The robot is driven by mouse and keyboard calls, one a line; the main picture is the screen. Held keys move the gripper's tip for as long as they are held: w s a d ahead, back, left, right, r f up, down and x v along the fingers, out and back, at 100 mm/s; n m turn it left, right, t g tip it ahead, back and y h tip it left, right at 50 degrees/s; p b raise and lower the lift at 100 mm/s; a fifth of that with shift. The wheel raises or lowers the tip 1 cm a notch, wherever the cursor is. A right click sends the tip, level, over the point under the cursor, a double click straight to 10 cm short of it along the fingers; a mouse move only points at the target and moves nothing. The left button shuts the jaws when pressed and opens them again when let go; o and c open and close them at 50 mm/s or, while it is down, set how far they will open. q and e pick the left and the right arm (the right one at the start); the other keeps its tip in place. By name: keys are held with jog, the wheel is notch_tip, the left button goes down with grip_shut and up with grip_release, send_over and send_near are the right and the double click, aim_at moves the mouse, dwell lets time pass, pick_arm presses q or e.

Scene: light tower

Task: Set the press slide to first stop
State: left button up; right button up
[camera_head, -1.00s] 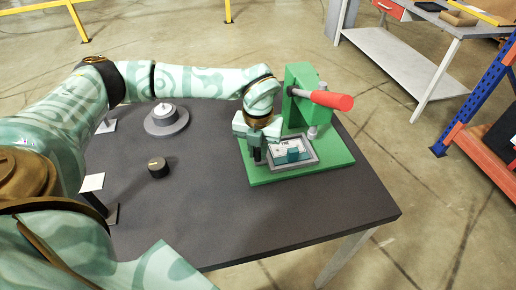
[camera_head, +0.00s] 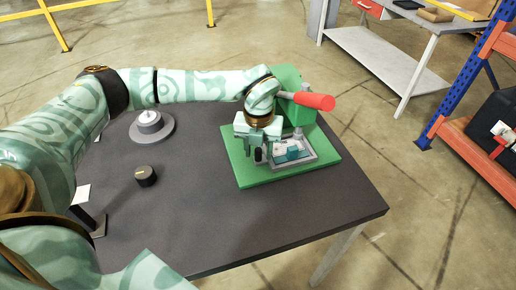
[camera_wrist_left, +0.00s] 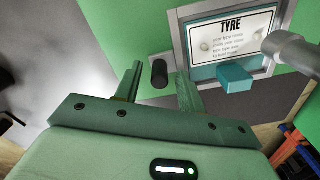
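The green press (camera_head: 288,80) stands at the table's back right, with a red-ended lever (camera_head: 313,101). On its green base (camera_head: 262,178) lies a grey-framed slide (camera_head: 307,161) with a white TYRE card and a teal block (camera_head: 293,154). The wrist view also shows the card (camera_wrist_left: 232,42) and teal block (camera_wrist_left: 237,78). A black upright knob (camera_wrist_left: 160,73) stands at the slide's left end. My left gripper (camera_head: 255,149) points down there. Its fingers (camera_wrist_left: 158,78) are apart on either side of the knob, with visible gaps. My right gripper is not in view.
A round grey dial (camera_head: 151,126) and a black knob (camera_head: 146,176) are on the dark table (camera_head: 210,225) to the left. The table's front middle is clear. A shelf rack (camera_head: 470,140) and a grey bench (camera_head: 385,60) stand beyond.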

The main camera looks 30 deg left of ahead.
pick_arm(q)
notch_tip(320, 180, up, 16)
jog(key=p, duration=0.4)
jog(key=shift+r, duration=0.15)
dwell(0.3)
